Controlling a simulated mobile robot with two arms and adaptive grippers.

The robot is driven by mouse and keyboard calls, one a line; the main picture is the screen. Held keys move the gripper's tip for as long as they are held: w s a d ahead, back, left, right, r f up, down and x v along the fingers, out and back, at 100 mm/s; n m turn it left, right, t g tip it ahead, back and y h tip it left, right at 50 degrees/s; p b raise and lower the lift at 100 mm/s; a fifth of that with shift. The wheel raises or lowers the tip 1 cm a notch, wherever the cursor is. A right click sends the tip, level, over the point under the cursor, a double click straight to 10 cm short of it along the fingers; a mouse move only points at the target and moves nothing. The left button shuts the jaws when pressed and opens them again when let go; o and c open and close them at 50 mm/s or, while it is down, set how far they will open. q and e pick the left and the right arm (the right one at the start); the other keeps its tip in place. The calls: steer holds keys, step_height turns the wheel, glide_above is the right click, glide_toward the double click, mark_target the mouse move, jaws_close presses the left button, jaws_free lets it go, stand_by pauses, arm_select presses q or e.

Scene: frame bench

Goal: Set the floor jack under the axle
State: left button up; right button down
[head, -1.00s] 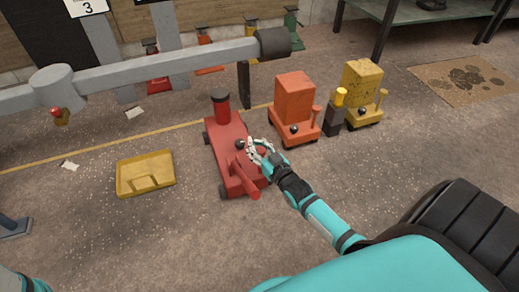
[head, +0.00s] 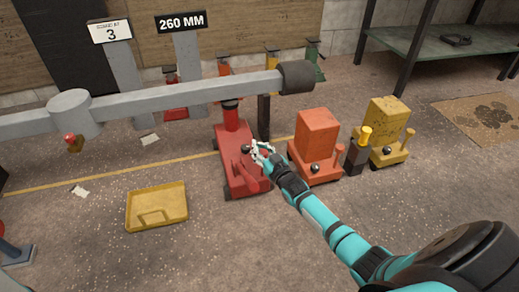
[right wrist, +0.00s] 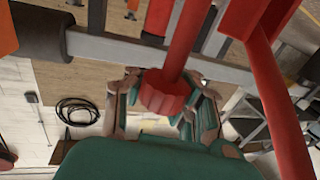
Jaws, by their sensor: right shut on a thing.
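The red floor jack (head: 243,172) stands on the floor with its upright saddle post (head: 231,118) at its far end. In the head view the post's top meets the lower edge of the grey axle beam (head: 185,94), left of its dark end hub (head: 297,77). I cannot tell whether they touch. My right gripper (head: 263,152) is at the jack's near right side. In the right wrist view its fingers are closed around a red knob (right wrist: 164,95) on a red rod, part of the jack. My left gripper is out of view.
An orange jack (head: 316,140), a black post with a yellow top (head: 356,157) and a yellow jack (head: 389,128) stand to the right. A yellow tray (head: 157,208) lies to the left. A "260 MM" sign (head: 181,22) is behind the beam.

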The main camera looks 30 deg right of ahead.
steer(key=shift+d, duration=0.55)
steer(key=c, duration=1.1)
jaws_free()
steer(key=shift+s+d, duration=0.1)
steer(key=shift+s, duration=0.05)
steer(key=shift+o, duration=1)
steer(key=s, duration=1.2)
steer(key=shift+a, duration=0.25)
steer(key=shift+a+r, duration=0.1)
